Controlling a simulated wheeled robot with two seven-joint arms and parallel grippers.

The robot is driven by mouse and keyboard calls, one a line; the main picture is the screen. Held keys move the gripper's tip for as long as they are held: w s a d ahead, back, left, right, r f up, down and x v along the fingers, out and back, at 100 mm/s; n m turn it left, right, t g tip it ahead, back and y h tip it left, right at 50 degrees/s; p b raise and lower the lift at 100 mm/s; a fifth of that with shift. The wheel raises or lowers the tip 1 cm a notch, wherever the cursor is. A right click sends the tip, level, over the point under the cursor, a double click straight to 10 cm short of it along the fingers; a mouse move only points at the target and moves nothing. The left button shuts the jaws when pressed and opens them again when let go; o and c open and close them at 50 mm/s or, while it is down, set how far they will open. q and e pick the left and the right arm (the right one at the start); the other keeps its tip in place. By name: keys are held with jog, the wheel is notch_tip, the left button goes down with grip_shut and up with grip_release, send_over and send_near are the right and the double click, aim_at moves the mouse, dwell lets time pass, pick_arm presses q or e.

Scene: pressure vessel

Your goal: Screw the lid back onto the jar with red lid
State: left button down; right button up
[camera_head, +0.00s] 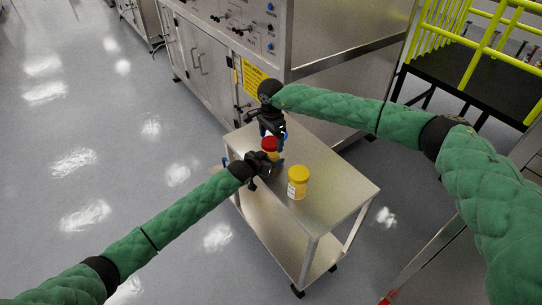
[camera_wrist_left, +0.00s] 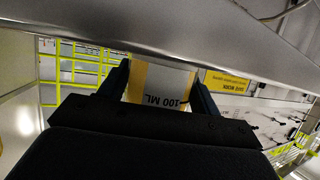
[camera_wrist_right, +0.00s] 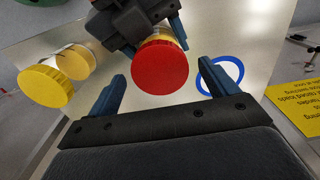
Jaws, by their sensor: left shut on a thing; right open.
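The jar with the red lid (camera_head: 269,146) stands on the cart at its left end. In the right wrist view the round red lid (camera_wrist_right: 160,67) sits on top of the yellow jar body, seen from above; whether it is threaded tight I cannot tell. My left gripper (camera_head: 262,162) is shut on the jar body from the side; its label "100 ML" (camera_wrist_left: 158,88) shows between the fingers in the left wrist view. My right gripper (camera_head: 273,133) points down above the jar. Its open fingers (camera_wrist_right: 160,90) are on either side of the red lid, apart from it.
A second jar with a yellow lid (camera_head: 298,182) stands on the cart (camera_head: 335,188), also seen in the right wrist view (camera_wrist_right: 46,86). A steel cabinet (camera_head: 215,60) stands behind. The cart's right part is clear.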

jog(key=shift+f, duration=0.45)
jog(key=shift+c, duration=0.5)
jog(key=c, duration=1)
jog(key=m, duration=0.6)
jog(key=shift+m, duration=0.4)
jog(key=shift+c, duration=0.2)
jog(key=o, duration=1.1)
